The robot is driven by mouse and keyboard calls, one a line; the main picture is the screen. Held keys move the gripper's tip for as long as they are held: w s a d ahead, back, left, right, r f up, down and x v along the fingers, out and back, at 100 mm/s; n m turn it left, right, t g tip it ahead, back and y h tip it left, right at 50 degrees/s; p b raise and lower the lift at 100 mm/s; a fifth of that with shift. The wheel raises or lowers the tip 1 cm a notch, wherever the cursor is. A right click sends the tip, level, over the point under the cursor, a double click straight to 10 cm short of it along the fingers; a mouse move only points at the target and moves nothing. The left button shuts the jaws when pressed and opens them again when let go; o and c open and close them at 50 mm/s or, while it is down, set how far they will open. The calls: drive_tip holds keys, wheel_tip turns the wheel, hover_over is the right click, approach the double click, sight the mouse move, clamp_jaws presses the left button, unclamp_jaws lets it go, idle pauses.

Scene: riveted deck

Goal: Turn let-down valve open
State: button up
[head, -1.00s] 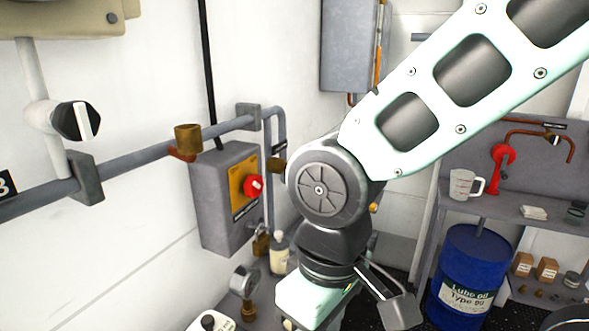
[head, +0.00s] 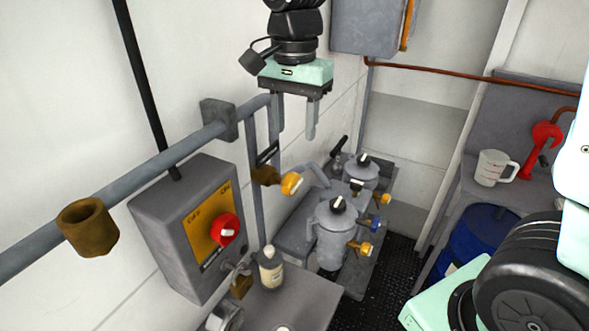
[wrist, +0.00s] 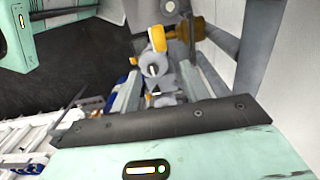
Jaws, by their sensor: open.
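My gripper (head: 295,128) points down with its two fingers apart and nothing between them. In the head view it hangs above a brass valve (head: 264,175) with a yellow knob (head: 291,184), on a vertical grey pipe beside the grey box. There is a visible gap between the fingertips and the knob. A small dark label sits above this valve; I cannot read it, so I cannot confirm it is the let-down valve. In the wrist view the yellow knob (wrist: 157,38) and brass body (wrist: 184,34) show beyond the fingers.
A grey switch box (head: 185,230) with a red knob (head: 225,228) stands left. Two grey canisters (head: 332,235) with black-and-white top knobs and yellow and blue side taps stand right of the valve. A bottle (head: 271,268) stands below. A large pipe (head: 150,165) crosses the left wall.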

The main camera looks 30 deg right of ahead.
sight(294, 176)
wheel_tip(294, 176, down, 12)
drive_tip(key=shift+r+p, duration=0.1)
drive_tip(key=shift+p, duration=1.15)
drive_tip(key=c, duration=1)
